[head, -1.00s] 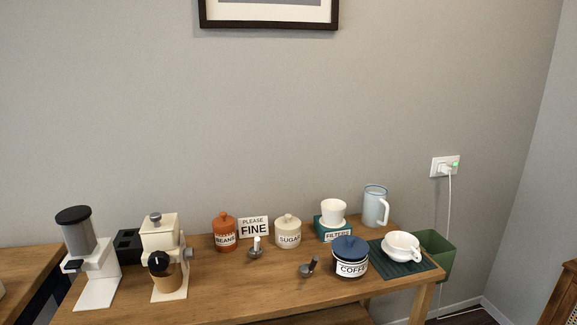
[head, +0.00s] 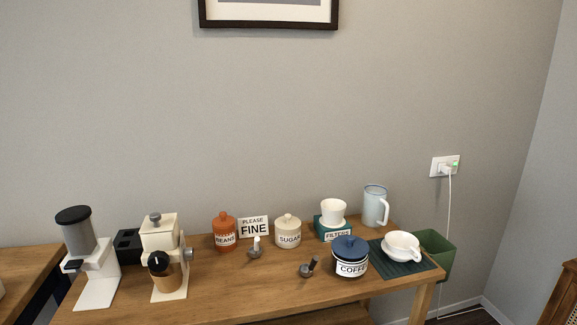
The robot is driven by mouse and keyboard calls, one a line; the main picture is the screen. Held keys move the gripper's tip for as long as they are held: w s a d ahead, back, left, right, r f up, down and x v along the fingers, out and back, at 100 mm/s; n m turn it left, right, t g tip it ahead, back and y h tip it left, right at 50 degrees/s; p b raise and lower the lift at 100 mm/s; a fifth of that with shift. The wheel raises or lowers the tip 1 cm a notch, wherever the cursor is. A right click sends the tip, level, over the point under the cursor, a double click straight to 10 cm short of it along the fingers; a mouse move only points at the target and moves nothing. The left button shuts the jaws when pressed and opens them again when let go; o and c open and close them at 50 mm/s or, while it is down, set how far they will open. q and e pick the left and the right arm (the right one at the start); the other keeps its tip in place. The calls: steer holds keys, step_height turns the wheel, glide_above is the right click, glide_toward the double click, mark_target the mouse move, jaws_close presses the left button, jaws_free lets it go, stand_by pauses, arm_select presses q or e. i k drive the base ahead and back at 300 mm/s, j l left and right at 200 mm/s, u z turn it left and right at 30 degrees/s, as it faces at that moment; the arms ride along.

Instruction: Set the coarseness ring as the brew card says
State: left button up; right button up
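A taller grinder with a grey hopper (head: 78,234) and white base stands further left. Which part is the coarseness ring I cannot tell at this size. Neither of my grippers shows in the head view.
The wooden table (head: 255,287) also holds an orange BEANS jar (head: 224,232), a SUGAR jar (head: 288,232), a blue-lidded COFFEE jar (head: 350,258), a filters box (head: 333,228), a pitcher (head: 374,206) and a white dripper (head: 401,246). The front middle is clear.

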mark_target(189, 252)
steer(key=i+l+u, duration=0.1)
steer(key=u, duration=0.35)
steer(key=i+l+u, duration=0.15)
steer(key=u, duration=0.35)
steer(key=l, duration=0.35)
steer(key=k, duration=0.05)
